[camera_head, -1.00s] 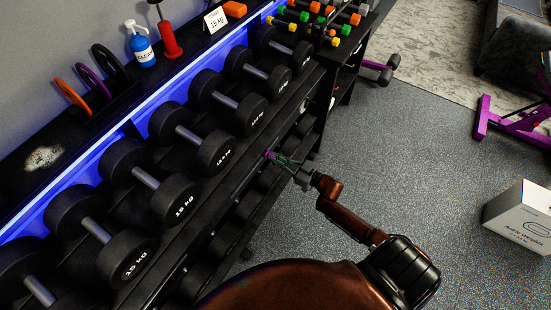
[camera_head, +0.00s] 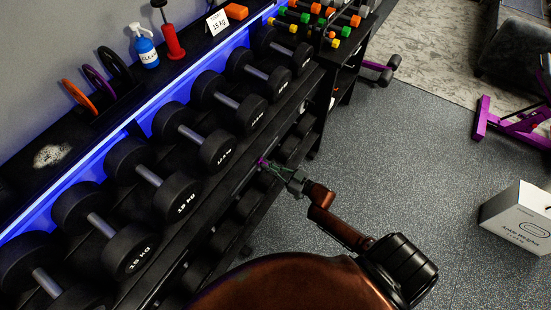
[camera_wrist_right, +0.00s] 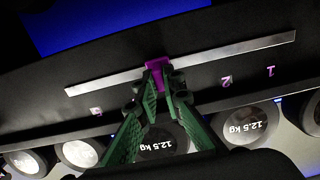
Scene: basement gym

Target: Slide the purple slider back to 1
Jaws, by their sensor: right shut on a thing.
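The purple slider (camera_wrist_right: 157,70) sits on a straight silver rail (camera_wrist_right: 230,51) along the front of the dumbbell rack. In the right wrist view, purple marks 1 (camera_wrist_right: 270,71) and 2 (camera_wrist_right: 226,81) lie to its right. Another purple mark (camera_wrist_right: 96,111), too small to read surely, lies to its left. My right gripper (camera_wrist_right: 162,92) has green fingers closed on the slider, hiding part of it and any marks below. In the head view, the slider (camera_head: 262,161) shows as a purple speck at the tips of my right gripper (camera_head: 268,166). My left gripper is out of view.
Black dumbbells (camera_head: 210,145) fill the rack behind and above the rail. A cleaner bottle (camera_head: 145,47) and a red pump-like item (camera_head: 171,38) stand on the top ledge. A white box (camera_head: 516,222) stands on the open grey floor at right.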

